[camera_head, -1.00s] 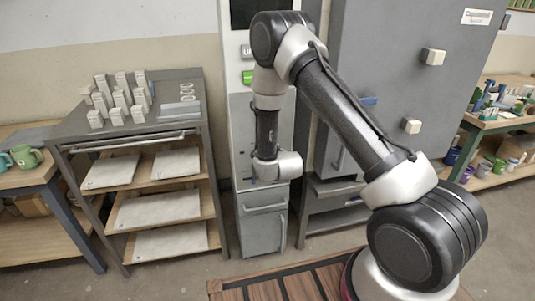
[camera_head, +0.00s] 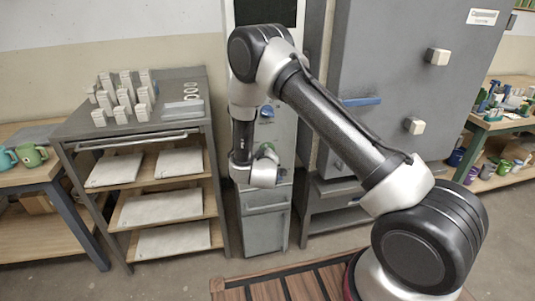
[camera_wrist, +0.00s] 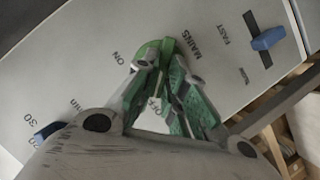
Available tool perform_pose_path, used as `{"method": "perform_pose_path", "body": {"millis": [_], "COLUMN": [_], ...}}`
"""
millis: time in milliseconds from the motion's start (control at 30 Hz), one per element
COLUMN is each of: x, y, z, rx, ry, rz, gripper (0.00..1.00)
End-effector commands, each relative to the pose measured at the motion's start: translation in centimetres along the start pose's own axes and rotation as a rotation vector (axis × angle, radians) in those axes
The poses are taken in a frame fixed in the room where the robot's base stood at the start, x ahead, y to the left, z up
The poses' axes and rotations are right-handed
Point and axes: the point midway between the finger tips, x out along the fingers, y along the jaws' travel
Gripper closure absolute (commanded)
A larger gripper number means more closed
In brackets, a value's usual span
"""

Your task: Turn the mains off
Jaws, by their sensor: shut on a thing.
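In the wrist view, a round green knob (camera_wrist: 168,44) sits on a pale grey panel (camera_wrist: 90,55) beside the word MAINS. ON is printed to its left and OFF below it, partly hidden by my fingers. My gripper (camera_wrist: 157,62), with green pads, is shut on the knob's raised grip. The fingers hide much of the knob, so I cannot tell which mark it points at. In the head view, my wrist is in front of the grey control cabinet (camera_head: 264,236), and a bit of green shows beside it.
A blue slider (camera_wrist: 268,39) marked FAST and SLOW is right of the knob. A blue dial (camera_wrist: 48,131) is at the lower left. The head view shows a shelf rack (camera_head: 190,137) on the left and a large grey cabinet (camera_head: 390,60) on the right.

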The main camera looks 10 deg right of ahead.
Motion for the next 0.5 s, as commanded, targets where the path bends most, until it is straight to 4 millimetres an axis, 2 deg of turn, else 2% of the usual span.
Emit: {"method": "perform_pose_path", "body": {"millis": [500], "x": [0.00], "y": [-0.21], "z": [0.03], "rx": [-0.098], "ry": [0.000], "rz": [0.039], "gripper": [1.00]}}
